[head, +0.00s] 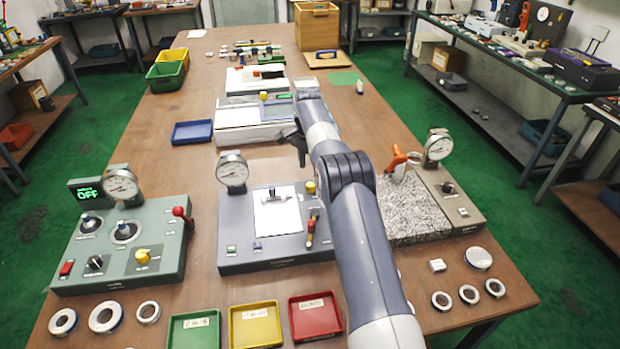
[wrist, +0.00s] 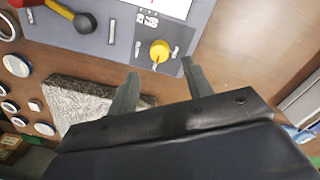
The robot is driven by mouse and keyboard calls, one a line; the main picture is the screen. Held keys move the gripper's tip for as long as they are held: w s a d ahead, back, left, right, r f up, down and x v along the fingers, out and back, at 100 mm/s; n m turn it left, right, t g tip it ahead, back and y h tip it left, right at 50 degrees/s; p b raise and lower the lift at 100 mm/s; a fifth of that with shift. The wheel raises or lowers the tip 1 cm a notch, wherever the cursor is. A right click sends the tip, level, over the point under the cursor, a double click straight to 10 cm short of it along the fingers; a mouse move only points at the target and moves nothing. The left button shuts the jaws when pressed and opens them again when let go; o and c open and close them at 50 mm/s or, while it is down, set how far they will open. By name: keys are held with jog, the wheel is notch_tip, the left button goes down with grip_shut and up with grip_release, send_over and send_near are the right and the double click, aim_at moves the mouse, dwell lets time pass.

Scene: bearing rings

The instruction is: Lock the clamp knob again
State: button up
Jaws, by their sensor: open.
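A yellow knob (head: 310,187) stands at the right back edge of the middle grey-blue station (head: 240,264). The wrist view shows this round knob (wrist: 160,50) too, next to small white lock-like marks. My gripper (head: 299,150) is above and behind that station. In the wrist view my gripper (wrist: 160,72) is open and empty, with the knob showing just beyond and between the two fingertips. The fingers do not appear to touch it. I cannot tell from its pose whether the knob is locked.
A red-and-yellow lever (head: 310,232) and a dial gauge (head: 232,170) are on the same station. A speckled stone block (head: 415,212) lies to the right, with an orange-handled tool (head: 397,160). The green station (head: 120,275) has another yellow knob (head: 142,256).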

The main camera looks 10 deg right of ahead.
aim_at(310, 184)
jog(key=shift+r, duration=2)
notch_tip(310, 184, down, 11)
jog(key=shift+s+r+p, duration=0.1)
jog(key=shift+p, duration=0.2)
